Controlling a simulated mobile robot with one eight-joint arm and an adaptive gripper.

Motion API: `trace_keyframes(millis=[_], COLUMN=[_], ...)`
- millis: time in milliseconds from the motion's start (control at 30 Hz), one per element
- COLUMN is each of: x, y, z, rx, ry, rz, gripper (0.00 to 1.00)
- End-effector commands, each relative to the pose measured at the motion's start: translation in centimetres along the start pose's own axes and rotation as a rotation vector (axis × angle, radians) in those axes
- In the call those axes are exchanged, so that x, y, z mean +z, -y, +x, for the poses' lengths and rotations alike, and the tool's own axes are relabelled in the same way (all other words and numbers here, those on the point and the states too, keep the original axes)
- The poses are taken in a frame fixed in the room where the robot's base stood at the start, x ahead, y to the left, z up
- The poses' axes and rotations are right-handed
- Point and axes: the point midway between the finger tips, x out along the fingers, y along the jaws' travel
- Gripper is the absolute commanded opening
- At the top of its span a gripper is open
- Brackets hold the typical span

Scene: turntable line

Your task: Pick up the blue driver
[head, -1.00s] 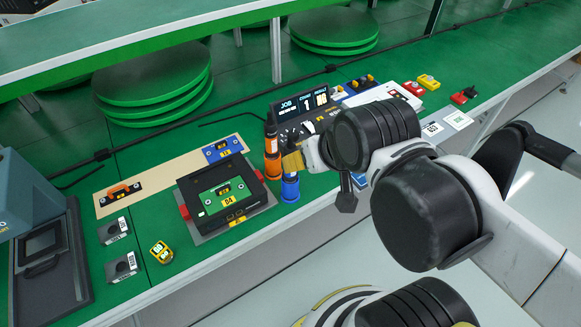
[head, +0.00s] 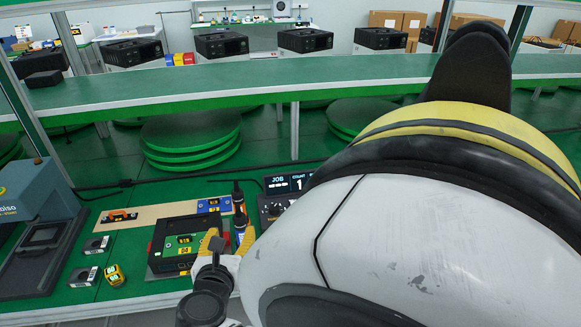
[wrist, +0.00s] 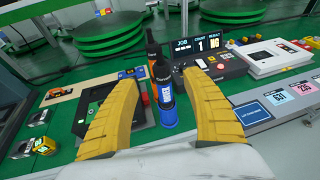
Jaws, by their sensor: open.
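The blue driver (wrist: 164,92) stands upright in the wrist view, with a black upper part and a blue body in a blue cup (wrist: 169,118). My gripper (wrist: 160,79) is open, its yellow fingers to the left and right of the driver in the picture. No finger visibly touches it; how far it sits between the fingers is hard to tell. An orange driver (wrist: 152,50) stands just behind it. In the head view my gripper (head: 228,243) is at the driver stand, and my arm hides much of that area; the blue driver is not clearly seen there.
A black fixture (head: 172,261) with a green centre lies left of the drivers. A job display (wrist: 195,46) and control box (wrist: 216,69) stand behind right. A white device (wrist: 275,58) and label cards (wrist: 279,97) lie farther right.

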Motion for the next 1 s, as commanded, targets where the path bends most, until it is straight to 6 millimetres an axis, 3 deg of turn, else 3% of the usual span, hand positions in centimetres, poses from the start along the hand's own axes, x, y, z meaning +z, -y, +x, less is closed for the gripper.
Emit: trace_keyframes(millis=[67,167,400,633,900,1000], x=[-2.2,-3.3,-3.5,-3.5,-3.8,-3.6], y=[-0.5,-0.6,-0.4,-0.5,-0.5,-0.6], z=[-0.3,0.6,4.4,6.0,10.0,10.3], rx=[-0.012,-0.022,-0.023,-0.021,-0.023,-0.021], ry=[-0.049,-0.072,-0.071,-0.070,-0.069,-0.069], rz=[0.045,0.067,0.067,0.065,0.064,0.064], gripper=[0.57,0.57,0.57,0.57,0.57,0.57])
